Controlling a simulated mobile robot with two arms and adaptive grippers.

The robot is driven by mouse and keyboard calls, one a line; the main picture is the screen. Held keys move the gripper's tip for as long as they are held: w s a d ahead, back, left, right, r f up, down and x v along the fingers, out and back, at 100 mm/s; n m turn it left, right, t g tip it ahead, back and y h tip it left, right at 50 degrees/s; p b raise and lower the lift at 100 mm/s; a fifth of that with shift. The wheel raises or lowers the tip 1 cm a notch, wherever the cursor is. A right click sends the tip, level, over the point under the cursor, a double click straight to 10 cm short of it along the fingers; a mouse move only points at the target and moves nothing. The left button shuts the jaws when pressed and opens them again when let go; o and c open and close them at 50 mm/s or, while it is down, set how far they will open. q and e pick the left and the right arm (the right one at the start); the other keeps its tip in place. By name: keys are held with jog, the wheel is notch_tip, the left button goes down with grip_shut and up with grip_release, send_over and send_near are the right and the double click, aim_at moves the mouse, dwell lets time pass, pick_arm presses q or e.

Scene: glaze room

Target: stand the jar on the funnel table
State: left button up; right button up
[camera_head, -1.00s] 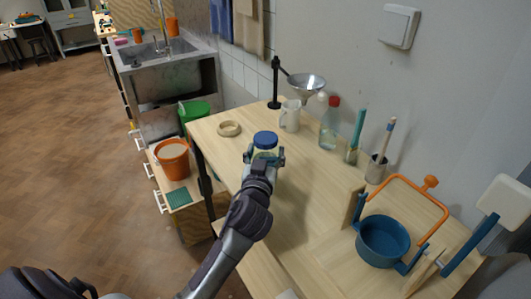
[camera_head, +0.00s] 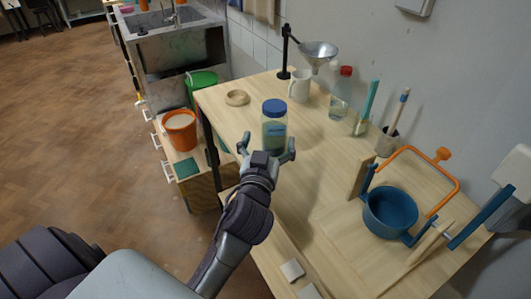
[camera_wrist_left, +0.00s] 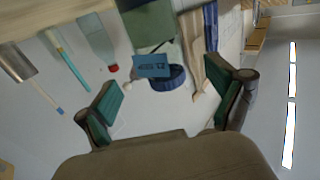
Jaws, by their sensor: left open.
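The jar (camera_head: 274,131) is clear with a blue lid and pale contents. It stands upright on the wooden funnel table (camera_head: 317,171). In the left wrist view the jar (camera_wrist_left: 151,28) appears upside down, with a blue label, ahead of the fingers. My left gripper (camera_head: 268,147) is open, its two fingers spread just in front of the jar and apart from it. It also shows in the left wrist view (camera_wrist_left: 164,100) with green pads and nothing between them. My right gripper is not in view.
A metal funnel (camera_head: 318,50) hangs on a black stand over a white mug (camera_head: 299,86). A wooden ring (camera_head: 237,98) lies left of the jar. A bottle (camera_head: 340,97), a brush cup (camera_head: 386,141) and a blue pot (camera_head: 390,211) line the right side.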

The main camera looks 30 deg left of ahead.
pick_arm(q)
jog(key=v, duration=0.4)
dwell(0.5)
